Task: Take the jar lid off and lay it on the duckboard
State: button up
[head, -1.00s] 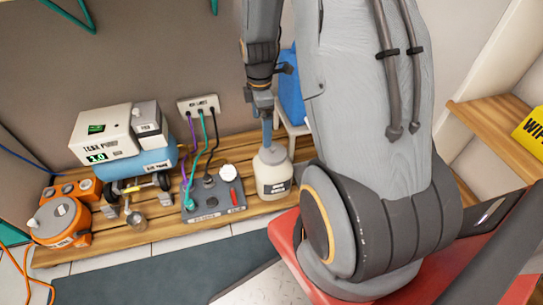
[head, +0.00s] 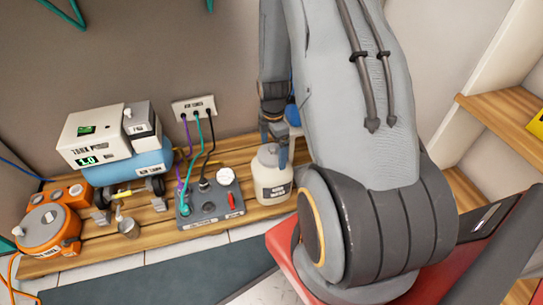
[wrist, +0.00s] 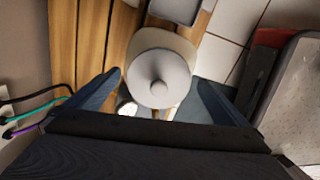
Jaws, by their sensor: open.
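The jar (head: 272,187) is cream-coloured with a dark label and stands upright on the wooden slatted duckboard (head: 150,222), towards its right end. Its pale round lid (wrist: 158,78) with a centre knob sits on top in the wrist view. My gripper (head: 275,143) is at the jar's top in the head view. In the wrist view my gripper (wrist: 160,97) is open, with one dark finger on each side of the lid and visible gaps between. The head view partly hides the lid behind a finger.
A grey control box (head: 210,204) with a red switch, dial and cables stands left of the jar. An air compressor (head: 130,168) and an orange unit (head: 50,232) are farther left. A wall socket (head: 194,108) is behind. A bare duckboard strip runs along the front.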

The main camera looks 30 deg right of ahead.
jog(key=shift+f, duration=0.3)
jog(key=shift+r, duration=0.1)
jog(key=c, duration=1)
jog(key=shift+c, duration=0.2)
